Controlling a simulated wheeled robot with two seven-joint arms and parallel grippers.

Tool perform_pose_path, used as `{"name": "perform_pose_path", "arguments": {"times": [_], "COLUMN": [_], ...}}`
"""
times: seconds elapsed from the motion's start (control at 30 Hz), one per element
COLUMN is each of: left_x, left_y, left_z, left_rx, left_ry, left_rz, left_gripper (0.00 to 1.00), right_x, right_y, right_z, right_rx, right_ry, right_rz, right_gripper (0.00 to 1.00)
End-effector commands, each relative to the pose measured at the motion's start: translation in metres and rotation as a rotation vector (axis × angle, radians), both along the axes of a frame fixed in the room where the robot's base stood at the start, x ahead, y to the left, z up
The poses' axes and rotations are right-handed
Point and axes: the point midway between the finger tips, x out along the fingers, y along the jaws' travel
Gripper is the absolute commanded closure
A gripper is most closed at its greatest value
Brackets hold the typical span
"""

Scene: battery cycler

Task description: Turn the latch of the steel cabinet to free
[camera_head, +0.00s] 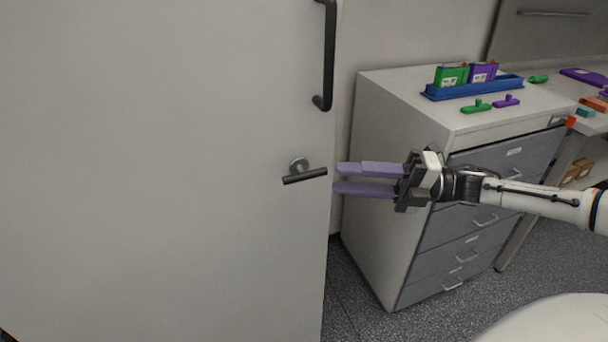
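The steel cabinet (150,150) shows as a broad pale grey door that fills the left of the view. Its latch (305,176) is a short dark lever on a round metal base, lying nearly level with its right end slightly raised. A long black handle (330,55) stands upright above it. My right gripper (335,178) comes in from the right with two purple fingers, one above the other. The fingers are apart with nothing between them. Their tips are just right of the lever's end; whether they touch it I cannot tell. My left gripper is not in view.
A grey drawer unit (385,150) stands right of the door, behind my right gripper. On it are a blue tray (475,89) with green and purple packs and several small loose pieces. A desk (590,118) is at the far right. Speckled floor (355,310) is clear below.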

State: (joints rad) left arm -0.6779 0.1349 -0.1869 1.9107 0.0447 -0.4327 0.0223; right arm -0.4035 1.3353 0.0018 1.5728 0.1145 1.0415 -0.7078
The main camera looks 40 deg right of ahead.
Motion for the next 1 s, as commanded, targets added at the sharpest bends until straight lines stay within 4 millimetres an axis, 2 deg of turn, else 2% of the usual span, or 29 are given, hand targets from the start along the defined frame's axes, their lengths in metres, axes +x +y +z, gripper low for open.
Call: {"name": "perform_pose_path", "arguments": {"times": [0.03, 0.27, 0.53, 0.73, 1.0], "left_x": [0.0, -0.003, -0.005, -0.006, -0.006], "left_y": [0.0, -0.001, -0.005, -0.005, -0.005], "left_z": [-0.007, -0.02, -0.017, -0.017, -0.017], "left_rx": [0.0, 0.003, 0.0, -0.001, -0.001], "left_ry": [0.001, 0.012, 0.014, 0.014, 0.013], "left_rz": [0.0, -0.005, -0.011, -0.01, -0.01], "left_gripper": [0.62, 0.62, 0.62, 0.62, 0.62], "right_x": [0.005, 0.024, 0.042, 0.05, 0.052], "right_y": [0.007, 0.034, 0.059, 0.07, 0.072], "right_z": [-0.001, 0.002, 0.006, 0.006, 0.006], "right_rx": [0.0, 0.003, 0.004, 0.003, 0.002], "right_ry": [-0.004, -0.005, 0.0, 0.003, 0.004], "right_rz": [0.001, 0.001, -0.002, -0.001, -0.003], "right_gripper": [0.68, 0.68, 0.68, 0.68, 0.68]}}
